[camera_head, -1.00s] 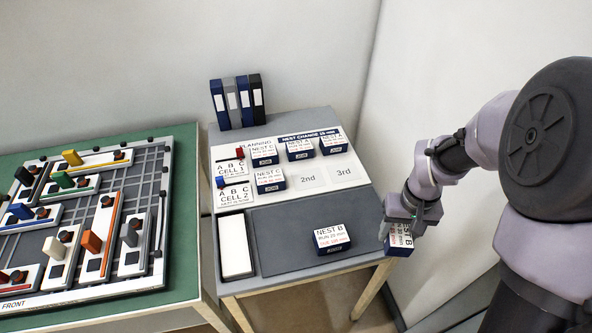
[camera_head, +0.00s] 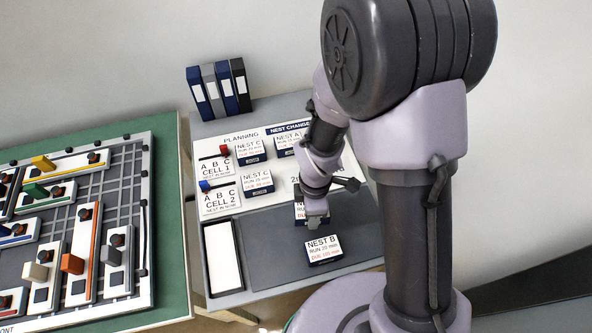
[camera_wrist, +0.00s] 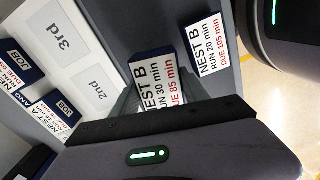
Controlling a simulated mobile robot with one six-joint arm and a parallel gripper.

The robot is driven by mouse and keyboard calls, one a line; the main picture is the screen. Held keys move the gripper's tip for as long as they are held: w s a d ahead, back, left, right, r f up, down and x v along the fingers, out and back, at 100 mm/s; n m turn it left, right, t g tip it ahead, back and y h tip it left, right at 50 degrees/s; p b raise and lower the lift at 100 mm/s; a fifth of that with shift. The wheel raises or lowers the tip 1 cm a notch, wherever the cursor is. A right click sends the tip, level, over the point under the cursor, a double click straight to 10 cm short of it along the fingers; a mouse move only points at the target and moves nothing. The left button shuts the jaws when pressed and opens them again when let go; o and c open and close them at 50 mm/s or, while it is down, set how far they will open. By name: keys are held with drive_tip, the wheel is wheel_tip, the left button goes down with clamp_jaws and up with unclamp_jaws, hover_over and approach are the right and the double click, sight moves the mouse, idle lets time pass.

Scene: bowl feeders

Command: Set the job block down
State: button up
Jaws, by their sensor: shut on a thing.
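My gripper (camera_head: 316,210) is shut on a job block, the NEST B block with RUN 30 min and DUE 85 min (camera_wrist: 160,72). In the head view the held block (camera_head: 300,214) is mostly behind my gripper, by the lower edge of the white planning board (camera_head: 222,144). I cannot tell whether it touches the surface. The spaces marked 2nd (camera_wrist: 102,90) and 3rd (camera_wrist: 66,43) look empty in the wrist view. Another NEST B block, RUN 20 min, DUE 105 min (camera_head: 323,250), lies on the dark mat (camera_head: 265,235); it also shows in the wrist view (camera_wrist: 207,46).
NEST C (camera_head: 250,150), NEST A (camera_head: 287,144) and another NEST C block (camera_head: 257,181) lie on the board. A white strip (camera_head: 224,256) is left of the mat. Binders (camera_head: 218,90) stand behind. A green table (camera_head: 170,250) with a track board is at left.

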drive_tip(key=shift+s+a+n, duration=0.3)
drive_tip(key=shift+s+n, duration=0.1)
drive_tip(key=shift+n, duration=0.4)
drive_tip(key=shift+w+a+f+n, duration=0.15)
drive_tip(key=shift+a+f+n, duration=0.05)
drive_tip(key=shift+n, duration=0.1)
drive_tip(key=b, duration=0.2)
hover_over(298, 178)
drive_tip(key=shift+s+d+f, duration=0.15)
drive_tip(key=shift+s+f, duration=0.15)
drive_tip(key=shift+f, duration=0.5)
drive_tip(key=shift+w+f, duration=0.25)
drive_tip(key=shift+w, duration=0.05)
drive_tip(key=shift+f+b, duration=0.8)
drive_tip(key=shift+f, duration=0.65)
drive_tip(key=shift+f, duration=0.15)
drive_tip(key=o, duration=1.5)
